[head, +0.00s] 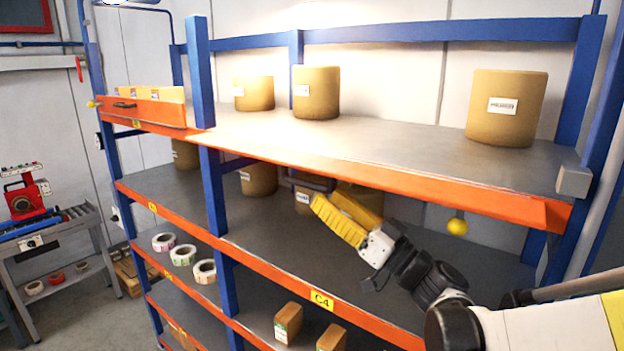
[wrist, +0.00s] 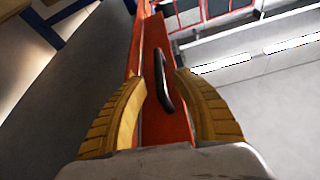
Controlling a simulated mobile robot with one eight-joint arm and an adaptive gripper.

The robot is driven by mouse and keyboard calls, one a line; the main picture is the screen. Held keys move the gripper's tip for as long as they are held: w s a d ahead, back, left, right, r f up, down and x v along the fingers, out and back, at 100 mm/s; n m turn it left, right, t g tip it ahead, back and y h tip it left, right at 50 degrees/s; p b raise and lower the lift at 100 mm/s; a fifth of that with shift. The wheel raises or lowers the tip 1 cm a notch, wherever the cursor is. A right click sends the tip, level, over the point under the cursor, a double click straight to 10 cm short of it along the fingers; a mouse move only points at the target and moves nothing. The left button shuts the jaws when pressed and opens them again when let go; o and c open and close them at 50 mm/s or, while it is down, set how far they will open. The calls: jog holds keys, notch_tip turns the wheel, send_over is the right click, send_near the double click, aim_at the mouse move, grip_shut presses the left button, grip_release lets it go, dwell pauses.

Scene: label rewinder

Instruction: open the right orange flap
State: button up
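My gripper (head: 345,218) shows its yellow fingers in the head view, below the upper orange front of the right bay and pointing up and left. In the wrist view the two fingers (wrist: 160,78) are spread apart, with no contact visible. An orange panel (wrist: 180,125) with a dark bar handle (wrist: 163,82) appears between them; I cannot tell how far off it is. In the head view the right bay's orange front (head: 400,180) runs along the top shelf edge, and no handle shows on it. The left orange flap (head: 145,111) stands upright with a dark handle.
Cardboard drums (head: 316,93) stand on the top shelf (head: 400,137), with others below. A yellow ball (head: 457,227) hangs under the right front. Blue posts (head: 212,190) frame the rack. Label rolls (head: 183,255) and small boxes sit lower. A machine on a bench (head: 28,195) stands at left.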

aim_at(312, 186)
jog(key=shift+p+x, duration=0.35)
jog(key=shift+x, duration=1.95)
grip_shut()
jog(key=m, duration=0.1)
jog(key=r+m+t+h, duration=0.1)
jog(key=m, duration=0.1)
jog(key=s+r+m+h, duration=0.1)
jog(key=m, duration=0.1)
jog(key=shift+a+t, duration=0.3)
